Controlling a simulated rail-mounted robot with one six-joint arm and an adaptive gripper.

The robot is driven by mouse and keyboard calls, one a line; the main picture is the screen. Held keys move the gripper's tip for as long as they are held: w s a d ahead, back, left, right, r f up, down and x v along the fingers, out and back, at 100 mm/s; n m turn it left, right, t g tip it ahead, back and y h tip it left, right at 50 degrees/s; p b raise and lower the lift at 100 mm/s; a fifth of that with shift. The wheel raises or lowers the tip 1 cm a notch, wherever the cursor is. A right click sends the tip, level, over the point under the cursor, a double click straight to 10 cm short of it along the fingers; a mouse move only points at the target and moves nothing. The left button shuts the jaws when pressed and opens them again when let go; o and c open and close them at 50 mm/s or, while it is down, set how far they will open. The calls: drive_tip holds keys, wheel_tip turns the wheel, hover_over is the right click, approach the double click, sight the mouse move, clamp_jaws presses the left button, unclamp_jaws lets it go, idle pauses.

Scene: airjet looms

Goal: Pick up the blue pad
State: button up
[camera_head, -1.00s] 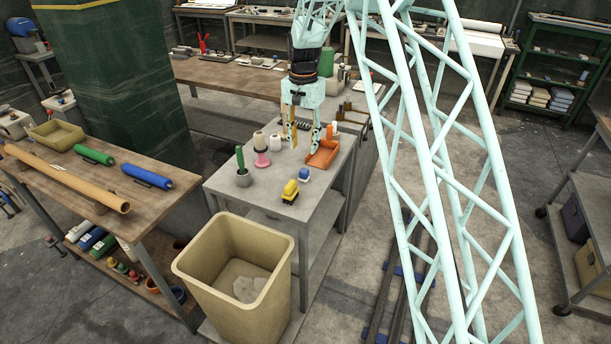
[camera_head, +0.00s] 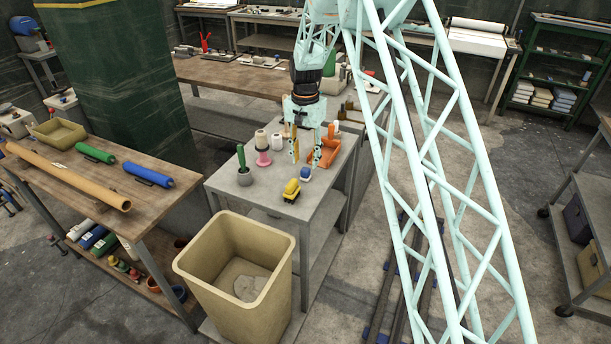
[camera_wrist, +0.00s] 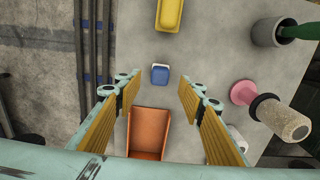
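The blue pad (camera_head: 305,174) is a small blue block with a whitish part, lying on the grey table (camera_head: 326,187). In the wrist view the blue pad (camera_wrist: 160,74) lies beyond the fingertips, roughly centred in the gap between them. My gripper (camera_head: 306,160) is above the table, behind the pad in the head view. In the wrist view my gripper (camera_wrist: 158,82) has its two yellow-lined fingers wide apart with nothing between them. It is apart from the pad.
An orange bin (camera_wrist: 148,132) lies below the fingers. A yellow item (camera_head: 291,191) is near the pad. A pink spool (camera_head: 263,158) and a grey pot (camera_head: 244,178) with a green-handled tool stand left. A large tan bin (camera_head: 196,291) stands in front.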

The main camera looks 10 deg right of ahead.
sight(306, 169)
drive_tip(key=shift+f, duration=0.7)
drive_tip(key=shift+f, duration=0.1)
drive_tip(key=shift+f+b, duration=0.3)
drive_tip(key=shift+f, duration=2.2)
drive_tip(key=c, duration=0.9)
